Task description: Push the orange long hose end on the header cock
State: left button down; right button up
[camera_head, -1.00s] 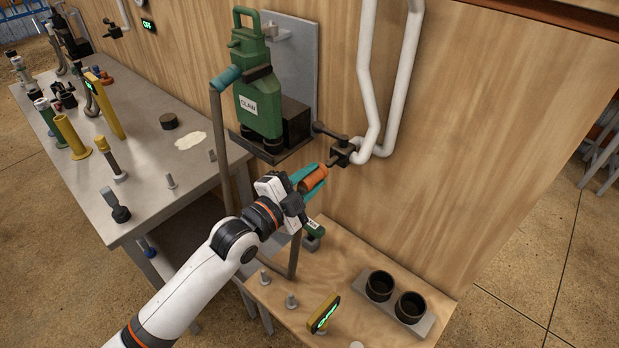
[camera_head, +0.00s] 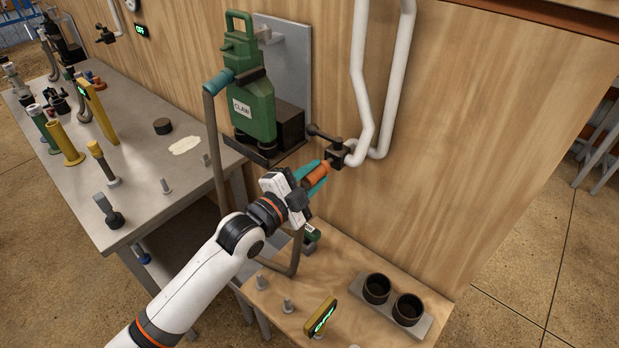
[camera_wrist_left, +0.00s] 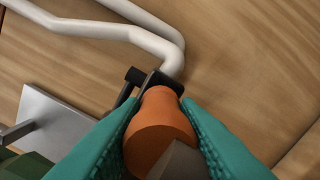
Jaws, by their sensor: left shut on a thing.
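My left gripper (camera_head: 316,173) is shut on the orange hose end (camera_head: 317,179), with a teal finger on each side of it. The orange end also shows between the fingers in the left wrist view (camera_wrist_left: 161,122). It points at the black header cock (camera_head: 336,153) on the white pipes. The orange end's tip meets the cock's outlet with no clear gap in either view. How far it sits over the outlet is hidden. The brown hose (camera_head: 296,252) hangs in a loop below the gripper. My right gripper is not in view.
The green claw unit (camera_head: 252,105) stands on a wall shelf left of the cock. The white pipes (camera_head: 372,95) run up the wooden wall. Below is a wooden bench with two black cups (camera_head: 377,288) and a yellow display (camera_head: 321,315). The wall right of the pipes is clear.

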pick_arm(q)
jog(key=shift+w+d, duration=0.4)
jog(key=shift+w, duration=0.15)
jog(key=c, duration=1)
grip_release()
jog(key=shift+s, duration=0.1)
